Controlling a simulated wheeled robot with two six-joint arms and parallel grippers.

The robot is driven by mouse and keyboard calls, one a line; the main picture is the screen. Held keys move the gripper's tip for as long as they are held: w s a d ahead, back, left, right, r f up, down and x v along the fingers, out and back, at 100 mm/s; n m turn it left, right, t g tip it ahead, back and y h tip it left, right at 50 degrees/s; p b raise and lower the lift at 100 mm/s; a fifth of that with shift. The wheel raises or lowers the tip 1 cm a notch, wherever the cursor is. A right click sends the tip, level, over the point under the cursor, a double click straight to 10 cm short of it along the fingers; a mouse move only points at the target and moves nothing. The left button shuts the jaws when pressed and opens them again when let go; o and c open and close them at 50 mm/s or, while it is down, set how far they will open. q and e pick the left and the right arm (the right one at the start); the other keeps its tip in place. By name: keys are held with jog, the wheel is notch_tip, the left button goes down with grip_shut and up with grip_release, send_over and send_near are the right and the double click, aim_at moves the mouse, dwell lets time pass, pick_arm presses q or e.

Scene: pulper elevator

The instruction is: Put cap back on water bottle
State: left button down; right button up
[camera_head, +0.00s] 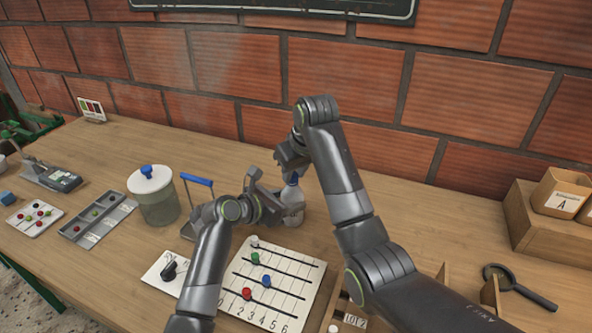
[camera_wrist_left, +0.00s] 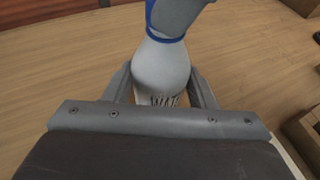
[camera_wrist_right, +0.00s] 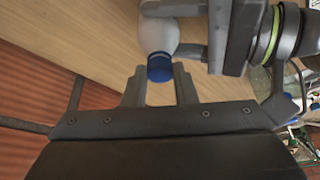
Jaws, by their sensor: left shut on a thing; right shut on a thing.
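The white water bottle (camera_head: 292,214) stands upright on the table, with the blue cap (camera_head: 292,180) at its top. My left gripper (camera_head: 275,200) is shut on the bottle's body from the left; its fingers flank the bottle in the left wrist view (camera_wrist_left: 160,85). My right gripper (camera_head: 289,168) is above, shut on the blue cap, which shows between its fingertips in the right wrist view (camera_wrist_right: 158,68). The cap is in line with the bottle's neck. Whether it is fully seated cannot be told, as the fingers partly hide the joint.
A numbered board with coloured pegs (camera_head: 300,266) lies in front of the bottle. A lidded jar (camera_head: 158,207) and a blue-handled rack (camera_head: 197,181) stand to the left. A magnifier (camera_head: 530,295) and wooden boxes (camera_head: 525,225) are at the right. The brick wall rises behind.

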jog(key=m, duration=0.1)
jog(key=m+h, duration=0.1)
jog(key=m, duration=0.3)
jog(key=shift+s+a+t+h, duration=0.1)
jog(key=shift+a+t+h, duration=0.2)
jog(key=shift+a+h, duration=0.1)
jog(key=m+h, duration=0.1)
jog(key=m, duration=0.1)
jog(key=m+h, duration=0.1)
jog(key=m, duration=0.2)
jog(key=shift+a, duration=0.15)
jog(key=m, duration=0.2)
jog(key=m+g+h, duration=0.1)
jog(key=m, duration=0.1)
jog(key=shift+w+a, duration=0.2)
jog(key=m+g+h, duration=0.1)
jog(key=m, duration=0.4)
jog(key=shift+w+a, duration=0.1)
jog(key=shift+w, duration=0.05)
jog(key=o, duration=0.9)
jog(key=shift+g, duration=0.3)
